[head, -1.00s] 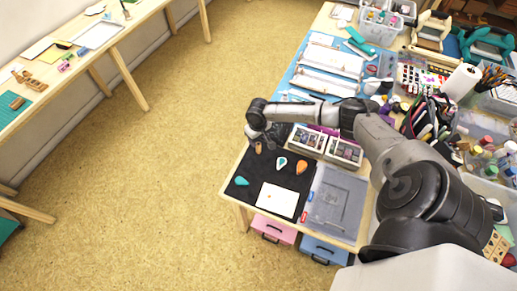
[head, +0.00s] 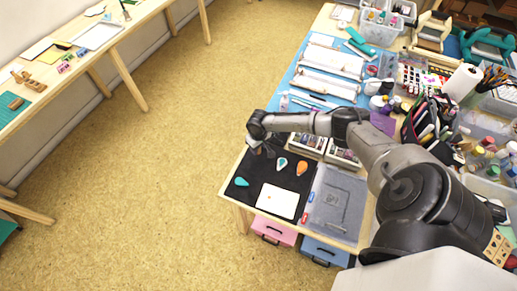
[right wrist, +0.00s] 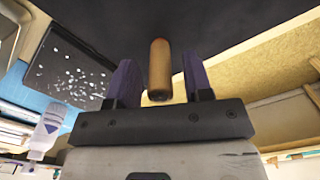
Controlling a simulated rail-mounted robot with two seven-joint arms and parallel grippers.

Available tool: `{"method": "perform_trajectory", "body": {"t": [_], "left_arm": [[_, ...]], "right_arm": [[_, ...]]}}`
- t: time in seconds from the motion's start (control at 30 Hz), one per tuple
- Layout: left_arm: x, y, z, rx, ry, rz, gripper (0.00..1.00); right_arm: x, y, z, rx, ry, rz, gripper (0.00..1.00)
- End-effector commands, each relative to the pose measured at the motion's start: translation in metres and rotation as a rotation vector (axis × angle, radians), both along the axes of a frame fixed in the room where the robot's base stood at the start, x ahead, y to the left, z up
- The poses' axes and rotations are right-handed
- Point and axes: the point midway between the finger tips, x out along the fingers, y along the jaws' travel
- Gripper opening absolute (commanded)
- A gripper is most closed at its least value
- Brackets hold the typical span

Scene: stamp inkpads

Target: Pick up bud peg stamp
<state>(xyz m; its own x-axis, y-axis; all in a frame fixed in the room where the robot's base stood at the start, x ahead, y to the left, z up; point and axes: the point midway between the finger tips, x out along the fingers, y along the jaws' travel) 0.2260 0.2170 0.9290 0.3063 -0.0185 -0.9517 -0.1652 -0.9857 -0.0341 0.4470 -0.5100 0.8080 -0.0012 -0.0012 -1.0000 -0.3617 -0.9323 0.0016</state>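A wooden peg (right wrist: 160,70), which I take to be the bud peg stamp, stands on the dark mat in the right wrist view. My right gripper (right wrist: 160,82) has its two purple-lined fingers apart, one on each side of the peg, with a gap visible on both sides. In the head view my right gripper (head: 262,150) is low over the far left part of the black mat (head: 257,177) and hides the peg there. My left gripper is not in view.
On the mat lie a teal piece (head: 241,182), a teal-and-white piece (head: 282,163), an orange piece (head: 302,168) and a white card (head: 277,201). A grey case (head: 338,205) is to the right. Stamp boxes (head: 343,155) stand behind, partly under my arm.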

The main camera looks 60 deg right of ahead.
Motion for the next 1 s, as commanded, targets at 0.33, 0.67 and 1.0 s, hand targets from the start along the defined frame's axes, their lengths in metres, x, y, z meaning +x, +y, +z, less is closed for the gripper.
{"method": "perform_trajectory", "body": {"t": [0.33,0.67,1.0], "left_arm": [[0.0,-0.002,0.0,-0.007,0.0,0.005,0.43],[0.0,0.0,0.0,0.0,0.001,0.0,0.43],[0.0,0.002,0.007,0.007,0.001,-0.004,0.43]], "right_arm": [[0.0,0.0,0.0,0.0,0.0,0.0,0.13],[0.0,0.0,0.0,0.0,0.0,0.0,0.0],[0.001,0.0,0.028,-0.001,-0.003,0.001,0.0]]}}
